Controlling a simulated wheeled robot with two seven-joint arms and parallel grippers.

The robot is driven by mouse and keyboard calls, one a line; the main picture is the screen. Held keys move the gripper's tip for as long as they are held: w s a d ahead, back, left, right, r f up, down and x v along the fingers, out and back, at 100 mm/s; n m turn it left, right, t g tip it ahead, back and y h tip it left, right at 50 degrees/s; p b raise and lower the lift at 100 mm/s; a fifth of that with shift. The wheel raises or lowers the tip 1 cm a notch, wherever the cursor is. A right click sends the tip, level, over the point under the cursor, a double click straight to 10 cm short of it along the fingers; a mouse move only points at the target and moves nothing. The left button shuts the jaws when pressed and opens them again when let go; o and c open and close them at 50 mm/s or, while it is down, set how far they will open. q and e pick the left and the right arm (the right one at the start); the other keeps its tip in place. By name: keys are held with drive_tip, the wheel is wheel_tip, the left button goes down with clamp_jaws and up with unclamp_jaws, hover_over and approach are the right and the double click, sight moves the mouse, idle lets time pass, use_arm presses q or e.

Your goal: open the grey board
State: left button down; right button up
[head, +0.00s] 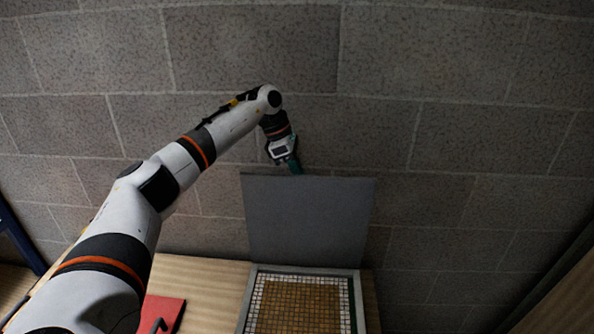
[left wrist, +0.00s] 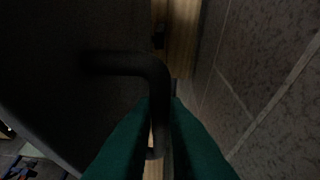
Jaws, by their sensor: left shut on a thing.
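The grey board (head: 308,222) stands raised, close to upright, at the back edge of a grey-framed tray (head: 251,296) in the head view. The tray is uncovered, with a mosaic of white, brown and dark tiles (head: 300,305) inside. My left gripper (head: 294,167) is at the board's top edge. In the left wrist view, the green fingers (left wrist: 160,112) are shut on a dark bent handle (left wrist: 125,64) that joins the board's dark face. The fingers cover part of the handle. My right gripper is not in view.
A block wall (head: 470,130) rises close behind the board. A red panel with a black handle (head: 170,306) lies on the wooden table (head: 205,275) left of the tray. A blue frame part (head: 20,240) stands at the far left.

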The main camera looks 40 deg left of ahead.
use_arm(q)
drive_tip(key=shift+s+f, duration=0.2)
drive_tip(key=shift+f, duration=0.5)
drive_tip(key=c, duration=1.5)
unclamp_jaws()
drive_tip(key=shift+w+f, duration=0.1)
drive_tip(key=shift+w, duration=0.1)
drive_tip(key=shift+c, duration=0.2)
drive_tip(key=shift+o, duration=0.4)
drive_tip(key=shift+w+a, duration=0.15)
drive_tip(key=shift+w, duration=0.15)
drive_tip(key=shift+s+r, duration=0.25)
drive_tip(key=shift+r, duration=0.4)
drive_tip(key=b+v, duration=0.2)
drive_tip(key=v, duration=0.8)
drive_tip(key=shift+w+a+r, duration=0.3)
drive_tip(key=shift+a, duration=0.05)
